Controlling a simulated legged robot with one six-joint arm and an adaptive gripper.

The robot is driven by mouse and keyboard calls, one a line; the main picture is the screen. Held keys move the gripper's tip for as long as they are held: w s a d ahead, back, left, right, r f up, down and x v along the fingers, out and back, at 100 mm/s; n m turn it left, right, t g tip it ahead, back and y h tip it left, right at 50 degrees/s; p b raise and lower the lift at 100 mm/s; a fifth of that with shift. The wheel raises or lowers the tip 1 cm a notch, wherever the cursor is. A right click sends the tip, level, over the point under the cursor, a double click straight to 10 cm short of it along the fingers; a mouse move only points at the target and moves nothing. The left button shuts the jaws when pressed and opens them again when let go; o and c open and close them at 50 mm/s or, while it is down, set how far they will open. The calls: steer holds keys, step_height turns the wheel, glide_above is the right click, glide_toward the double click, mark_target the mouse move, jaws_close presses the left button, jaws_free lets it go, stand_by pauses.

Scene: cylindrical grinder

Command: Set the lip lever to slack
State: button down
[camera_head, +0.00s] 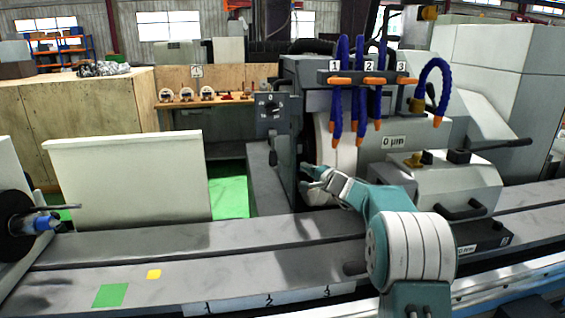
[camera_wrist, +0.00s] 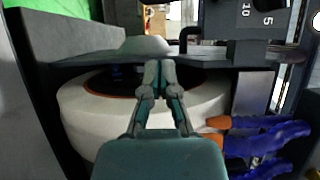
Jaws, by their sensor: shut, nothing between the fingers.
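My gripper (camera_head: 312,173) is shut and empty in front of the grinding wheel housing in the head view. In the wrist view its fingertips (camera_wrist: 160,68) are together over the pale grinding wheel (camera_wrist: 85,125), close to the dark edge of the housing. A black bent rod (camera_wrist: 188,36) stands just beyond the fingertips, slightly right; I cannot tell whether it is the lip lever. No lever marked as lip or slack can be read in either view. My gripper and forearm hide part of the wheel housing in the head view.
Blue coolant hoses with orange nozzles (camera_head: 337,120) hang above the wheel; they also show beside my gripper in the wrist view (camera_wrist: 265,138). A dial panel (camera_head: 271,112) is left of the wheel. A long black lever (camera_head: 502,145) sits at right.

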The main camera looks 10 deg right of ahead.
mark_target(273, 149)
steer(key=w+a, duration=0.6)
stand_by(0.3)
steer(key=shift+d, duration=0.2)
